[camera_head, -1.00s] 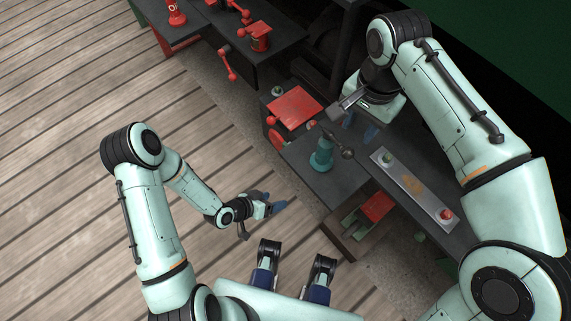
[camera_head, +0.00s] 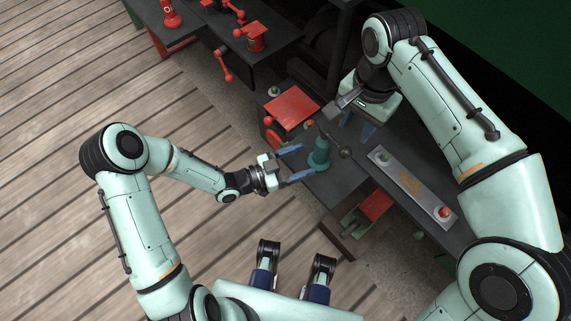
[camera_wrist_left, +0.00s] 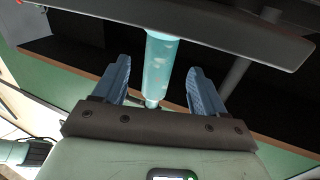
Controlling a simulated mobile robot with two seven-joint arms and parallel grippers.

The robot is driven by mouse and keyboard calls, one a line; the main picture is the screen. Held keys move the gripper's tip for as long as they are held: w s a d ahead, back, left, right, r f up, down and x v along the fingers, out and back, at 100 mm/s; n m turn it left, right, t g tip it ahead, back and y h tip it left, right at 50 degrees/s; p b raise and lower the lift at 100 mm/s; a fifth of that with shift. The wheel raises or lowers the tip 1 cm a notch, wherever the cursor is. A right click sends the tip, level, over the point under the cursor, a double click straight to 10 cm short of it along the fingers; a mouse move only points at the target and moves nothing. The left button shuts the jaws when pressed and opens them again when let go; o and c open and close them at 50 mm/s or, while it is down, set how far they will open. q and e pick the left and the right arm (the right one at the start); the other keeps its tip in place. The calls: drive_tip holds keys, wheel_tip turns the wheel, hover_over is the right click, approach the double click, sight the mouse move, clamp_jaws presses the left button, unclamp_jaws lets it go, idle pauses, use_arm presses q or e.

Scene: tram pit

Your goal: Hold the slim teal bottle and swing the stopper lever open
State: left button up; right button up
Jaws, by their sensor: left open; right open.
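The teal bottle (camera_head: 319,157) stands on the dark bench in the head view. A dark lever with a round knob (camera_head: 346,153) reaches from near its top toward the lower right. My left gripper (camera_head: 308,160) is open just left of the bottle, its blue fingers pointing at it. In the left wrist view the bottle (camera_wrist_left: 160,65) shows between the spread fingers (camera_wrist_left: 158,82), with no visible grip. My right gripper (camera_head: 357,125) is open, pointing down, above and to the right of the bottle. The lever cannot be made out clearly in the left wrist view.
A red plate (camera_head: 292,107) lies behind the bottle. A grey panel (camera_head: 412,182) with a green and a red button lies to the right. A tray with a red block (camera_head: 375,205) sits in front. Wooden floor (camera_head: 70,80) is clear at left.

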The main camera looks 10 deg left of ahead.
sight(328, 152)
use_arm(q)
drive_tip(key=x, duration=0.8)
drive_tip(key=shift+w+d, duration=0.2)
drive_tip(key=shift+d, duration=0.05)
drive_tip(key=shift+c, duration=1.2)
drive_tip(key=c, duration=1)
